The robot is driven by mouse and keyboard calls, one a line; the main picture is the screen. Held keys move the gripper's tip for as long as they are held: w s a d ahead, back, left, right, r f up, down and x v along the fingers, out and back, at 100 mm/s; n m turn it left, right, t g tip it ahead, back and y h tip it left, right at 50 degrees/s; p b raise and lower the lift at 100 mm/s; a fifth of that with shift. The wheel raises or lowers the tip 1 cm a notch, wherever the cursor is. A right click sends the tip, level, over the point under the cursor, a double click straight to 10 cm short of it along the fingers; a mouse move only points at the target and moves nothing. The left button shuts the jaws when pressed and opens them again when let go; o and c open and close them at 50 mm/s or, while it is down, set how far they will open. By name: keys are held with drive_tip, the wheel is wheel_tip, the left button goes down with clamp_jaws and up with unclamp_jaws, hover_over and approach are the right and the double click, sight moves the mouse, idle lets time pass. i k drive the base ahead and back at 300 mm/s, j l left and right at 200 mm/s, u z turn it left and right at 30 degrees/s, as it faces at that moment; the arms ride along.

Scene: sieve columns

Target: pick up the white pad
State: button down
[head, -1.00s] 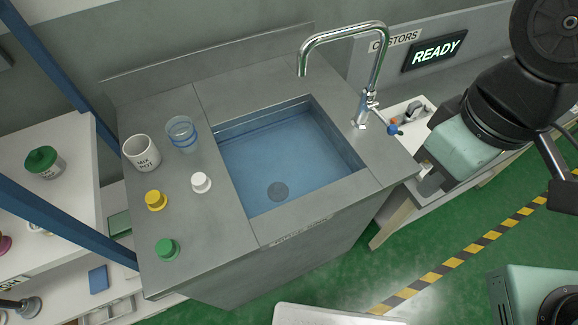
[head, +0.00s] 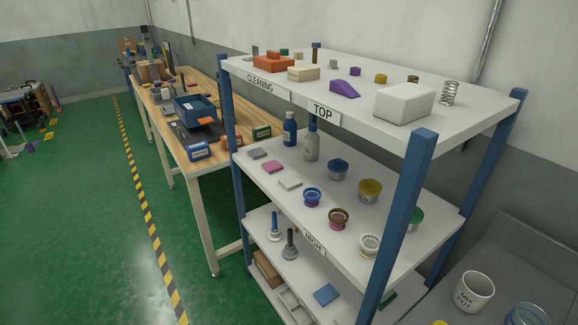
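A small flat white pad (head: 290,184) lies on the middle shelf near its front edge. A pink pad (head: 272,167) and a grey pad (head: 257,153) lie in a row to its left and farther back along the same edge. Nothing covers the white pad. My gripper is not in view now.
The shelf unit has blue posts (head: 409,200) and a top shelf (head: 350,118) labelled CLEANING and TOP, with a large white block (head: 403,103). Two bottles (head: 290,129) stand behind the pads.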

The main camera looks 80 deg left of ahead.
sight(290, 182)
drive_tip(key=u, duration=2.6)
